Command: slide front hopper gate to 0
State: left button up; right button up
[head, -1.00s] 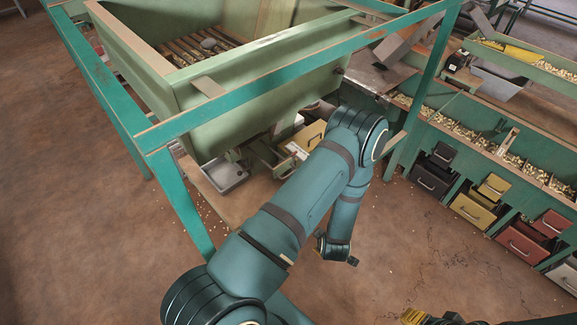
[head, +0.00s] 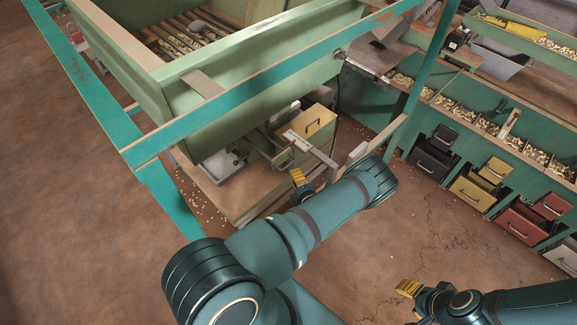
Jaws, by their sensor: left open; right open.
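The front hopper (head: 235,100) is a large green box in a teal frame. Beneath its lower edge is a gate mechanism with a pale grey bar (head: 312,150) reaching out to the right; how far the gate is open cannot be read. My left gripper (head: 298,178), with yellow fingertips, is open just in front of and below the bar, apart from it as far as I can see. My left arm hides part of this gripper. My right gripper (head: 407,289) is open and empty over the floor at the lower right.
A metal tray (head: 213,169) sits under the hopper on a wooden shelf (head: 240,203), near a yellow drawer box (head: 318,122). A teal frame rail (head: 270,83) crosses above the gate. A bench (head: 480,150) with nut bins and drawers stands at the right. Open floor lies in front.

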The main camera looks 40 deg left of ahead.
aim_at(289, 165)
pick_arm(q)
jog(key=b+x, duration=0.1)
jog(key=x, duration=0.7)
jog(key=shift+w+a+f+b, duration=0.1)
jog(key=shift+a+b, duration=0.1)
jog(key=shift+b, duration=0.1)
grip_shut()
